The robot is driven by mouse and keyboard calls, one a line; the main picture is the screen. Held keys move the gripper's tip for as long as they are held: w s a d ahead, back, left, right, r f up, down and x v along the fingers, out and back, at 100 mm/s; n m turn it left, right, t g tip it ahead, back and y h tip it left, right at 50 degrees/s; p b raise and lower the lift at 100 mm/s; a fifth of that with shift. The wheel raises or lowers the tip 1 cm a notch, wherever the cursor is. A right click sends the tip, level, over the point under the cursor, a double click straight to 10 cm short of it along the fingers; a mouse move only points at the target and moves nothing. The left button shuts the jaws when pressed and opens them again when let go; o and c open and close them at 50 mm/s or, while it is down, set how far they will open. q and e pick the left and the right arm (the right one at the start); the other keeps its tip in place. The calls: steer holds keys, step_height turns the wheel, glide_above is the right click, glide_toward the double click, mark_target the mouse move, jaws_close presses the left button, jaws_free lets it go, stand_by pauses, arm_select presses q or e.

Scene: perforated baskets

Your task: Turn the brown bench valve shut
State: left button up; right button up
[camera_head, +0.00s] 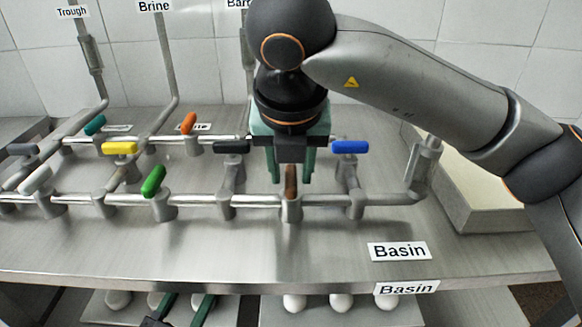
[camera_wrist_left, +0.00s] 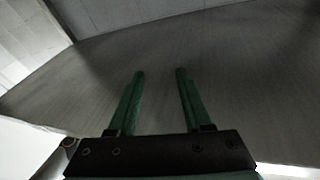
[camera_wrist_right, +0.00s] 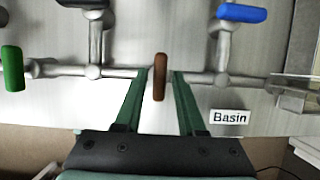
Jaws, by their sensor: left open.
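The brown valve handle (camera_head: 291,182) sits on the front pipe of the bench. It also shows in the right wrist view (camera_wrist_right: 159,76), lying crosswise to its pipe. My right gripper (camera_head: 291,177) points down over it with one finger on each side. In the right wrist view the fingers (camera_wrist_right: 162,72) are apart, with a gap on the handle's right and the left finger close to it; contact cannot be told. My left gripper (camera_head: 190,298) is open and empty, low in front of the bench; its fingers also show in the left wrist view (camera_wrist_left: 160,74).
A blue handle (camera_head: 350,147) stands right of the brown one, a black handle (camera_head: 231,146) and a green handle (camera_head: 154,181) to the left. A Basin label (camera_head: 399,251) lies on the clear front steel.

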mark_target(291, 189)
steer(key=shift+o, duration=0.7)
steer(key=shift+r, duration=0.2)
steer(key=p+v, duration=0.1)
steer(key=v, duration=0.5)
steer(key=shift+s+r, duration=0.1)
steer(key=shift+r, duration=0.05)
arm_select(q)
step_height(291, 189, down, 14)
steer(key=s+n+g+y+p, duration=0.1)
steer(key=s+n+g+y, duration=0.1)
steer(key=g, duration=0.4)
steer(key=shift+s+a+y, duration=0.25)
steer(key=shift+s+y, duration=0.05)
arm_select(e)
steer(key=v, duration=0.5)
steer(key=shift+s+r, duration=0.25)
steer(key=shift+r, duration=0.05)
